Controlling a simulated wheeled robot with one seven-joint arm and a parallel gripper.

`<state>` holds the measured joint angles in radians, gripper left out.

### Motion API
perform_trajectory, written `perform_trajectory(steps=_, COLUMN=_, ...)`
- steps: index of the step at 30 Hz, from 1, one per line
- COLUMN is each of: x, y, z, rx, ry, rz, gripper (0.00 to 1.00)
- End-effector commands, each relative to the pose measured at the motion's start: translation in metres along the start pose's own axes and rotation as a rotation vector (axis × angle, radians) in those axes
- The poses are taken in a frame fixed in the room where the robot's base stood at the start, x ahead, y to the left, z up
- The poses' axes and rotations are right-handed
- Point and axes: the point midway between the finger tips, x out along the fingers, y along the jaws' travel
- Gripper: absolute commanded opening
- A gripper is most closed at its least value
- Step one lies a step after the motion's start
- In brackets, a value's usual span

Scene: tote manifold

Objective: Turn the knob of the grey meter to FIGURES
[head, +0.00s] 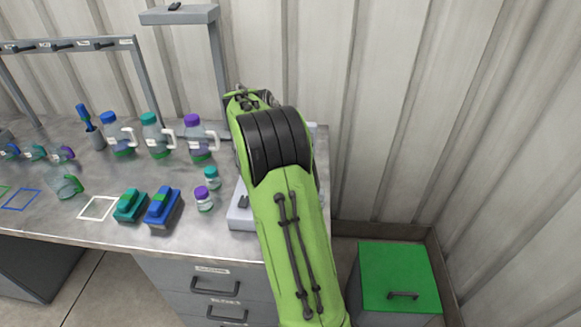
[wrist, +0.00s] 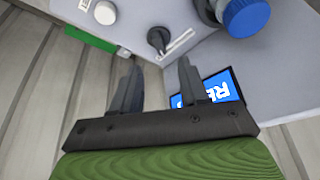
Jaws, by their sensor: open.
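The grey meter (wrist: 205,52) fills the upper part of the wrist view, tilted in the picture. A black knob (wrist: 158,40) with a pointer stands on its face, beside a pale label strip whose lettering is too small to read. My gripper (wrist: 160,65) is open and empty. Its two fingertips point at the knob from just short of it, one on either side, apparently not touching it. A dark-framed blue display (wrist: 215,90) with white letters, partly hidden, lies behind the right finger. In the head view, my arm hides the gripper and most of a grey unit (head: 240,217).
A blue round cap or knob (wrist: 248,15) and a white button (wrist: 105,12) flank the black knob. Bottles, such as a purple-capped jug (head: 200,143), and a blue block-shaped device (head: 163,207) stand left of my arm. A green-topped bin (head: 395,270) is on the floor at right.

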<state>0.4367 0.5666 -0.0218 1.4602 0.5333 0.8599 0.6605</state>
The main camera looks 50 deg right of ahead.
Motion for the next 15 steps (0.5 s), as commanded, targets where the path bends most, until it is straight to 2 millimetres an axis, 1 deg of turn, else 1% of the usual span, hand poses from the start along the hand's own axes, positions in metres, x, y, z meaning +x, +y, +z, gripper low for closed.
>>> perform_trajectory(steps=1, x=-0.019, y=-0.002, z=-0.001, rx=-0.002, ry=0.003, rz=-0.005, gripper=0.44)
perform_trajectory(steps=3, x=-0.038, y=-0.001, z=-0.001, rx=-0.002, ry=0.002, rz=-0.005, gripper=0.44)
perform_trajectory(steps=6, x=-0.061, y=-0.001, z=-0.001, rx=-0.001, ry=0.001, rz=-0.004, gripper=0.44)
perform_trajectory(steps=10, x=-0.078, y=-0.001, z=-0.001, rx=0.0, ry=0.001, rz=-0.001, gripper=0.44)
perform_trajectory(steps=15, x=-0.082, y=0.0, z=0.0, rx=0.0, ry=-0.001, rz=0.0, gripper=0.44)
